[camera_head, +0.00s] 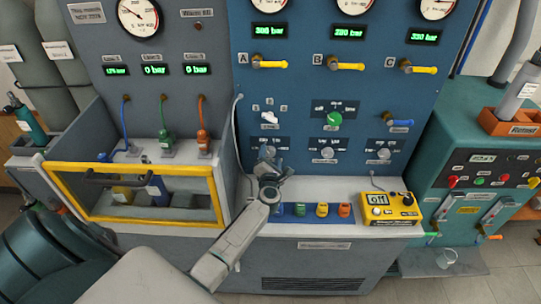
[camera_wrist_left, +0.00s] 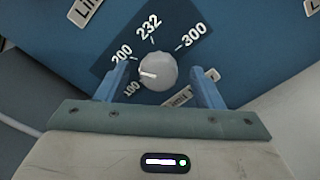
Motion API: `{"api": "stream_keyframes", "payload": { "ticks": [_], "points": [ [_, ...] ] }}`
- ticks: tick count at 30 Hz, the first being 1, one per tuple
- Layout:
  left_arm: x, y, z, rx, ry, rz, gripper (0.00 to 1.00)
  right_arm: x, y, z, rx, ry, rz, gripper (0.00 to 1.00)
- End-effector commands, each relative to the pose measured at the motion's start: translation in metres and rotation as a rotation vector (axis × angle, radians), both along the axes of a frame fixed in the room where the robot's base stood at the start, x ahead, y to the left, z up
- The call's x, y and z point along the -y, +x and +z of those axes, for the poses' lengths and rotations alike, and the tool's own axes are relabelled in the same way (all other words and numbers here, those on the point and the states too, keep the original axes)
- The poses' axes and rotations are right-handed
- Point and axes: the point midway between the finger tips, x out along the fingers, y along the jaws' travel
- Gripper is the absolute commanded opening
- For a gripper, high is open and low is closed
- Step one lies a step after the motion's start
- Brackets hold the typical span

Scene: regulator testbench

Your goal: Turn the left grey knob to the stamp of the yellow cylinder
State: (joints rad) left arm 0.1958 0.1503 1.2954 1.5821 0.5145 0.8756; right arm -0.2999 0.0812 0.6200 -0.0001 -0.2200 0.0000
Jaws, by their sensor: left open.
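The left grey knob (camera_wrist_left: 160,66) shows in the wrist view, with a white pointer line toward the left, between the 100 and 200 marks. Marks 232 and 300 also stand around it. In the head view the knob (camera_head: 267,152) is partly hidden by my left gripper (camera_head: 269,172). My left gripper also shows in the wrist view (camera_wrist_left: 158,80), open, with one finger on each side of the knob; contact is not visible. My right gripper is not in view.
Two similar grey knobs (camera_head: 328,153) sit to the right on the blue panel. A green knob (camera_head: 334,119) and a white knob (camera_head: 269,117) are above. Small coloured blocks and a yellow box (camera_head: 390,209) stand on the ledge below. The yellow-framed guard (camera_head: 208,222) is left of my arm.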

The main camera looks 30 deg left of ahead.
Motion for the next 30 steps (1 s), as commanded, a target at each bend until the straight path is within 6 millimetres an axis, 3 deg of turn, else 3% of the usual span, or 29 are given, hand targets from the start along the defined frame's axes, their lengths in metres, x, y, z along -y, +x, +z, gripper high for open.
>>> {"api": "stream_keyframes", "payload": {
  "ticks": [9, 15, 30],
  "points": [
    [0.033, -0.054, -0.003, -0.001, -0.003, -0.001, 0.61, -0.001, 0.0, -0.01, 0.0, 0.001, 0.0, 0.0],
    [0.047, -0.076, -0.002, 0.0, -0.002, 0.0, 0.61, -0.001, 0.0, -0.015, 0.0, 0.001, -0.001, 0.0],
    [0.05, -0.082, 0.0, -0.001, 0.0, -0.001, 0.61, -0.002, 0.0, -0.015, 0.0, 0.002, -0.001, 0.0]
  ]
}}
